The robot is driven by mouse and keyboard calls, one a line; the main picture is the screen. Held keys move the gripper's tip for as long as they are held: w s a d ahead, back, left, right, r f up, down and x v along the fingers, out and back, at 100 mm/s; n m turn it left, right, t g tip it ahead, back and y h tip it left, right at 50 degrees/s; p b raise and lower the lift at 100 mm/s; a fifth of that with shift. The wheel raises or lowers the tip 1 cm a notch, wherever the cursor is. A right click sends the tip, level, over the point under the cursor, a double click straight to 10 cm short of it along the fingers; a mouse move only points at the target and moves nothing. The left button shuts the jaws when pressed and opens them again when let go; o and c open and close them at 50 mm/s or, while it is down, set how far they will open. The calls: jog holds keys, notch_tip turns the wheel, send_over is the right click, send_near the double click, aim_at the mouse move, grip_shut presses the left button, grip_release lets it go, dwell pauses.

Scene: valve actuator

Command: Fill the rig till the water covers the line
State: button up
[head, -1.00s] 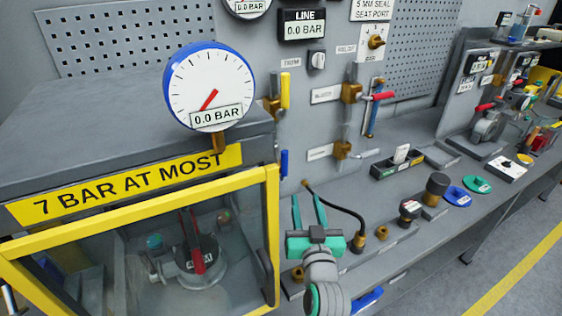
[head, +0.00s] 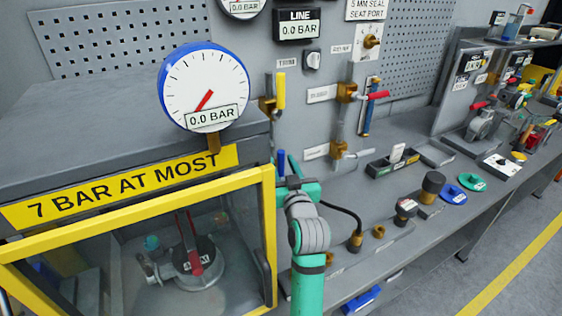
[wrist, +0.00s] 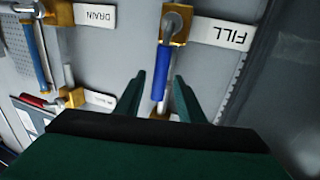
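The fill valve's blue lever (wrist: 161,72) hangs from a brass body (wrist: 176,24) beside the FILL label (wrist: 220,33) in the wrist view. My gripper (wrist: 160,78) is open, and the lever appears between its two fingertips. I cannot tell whether the lever is in reach of the fingers in depth.
The drain label (wrist: 95,15) and a red lever (head: 378,95) are on the wall pipework. The yellow-framed box (head: 270,230) stands close left of my arm. A black hose (head: 345,215) and fittings lie right. The dial (head: 205,87) reads 0.0 bar.

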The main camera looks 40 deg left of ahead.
jog(key=shift+x, duration=0.9)
grip_shut()
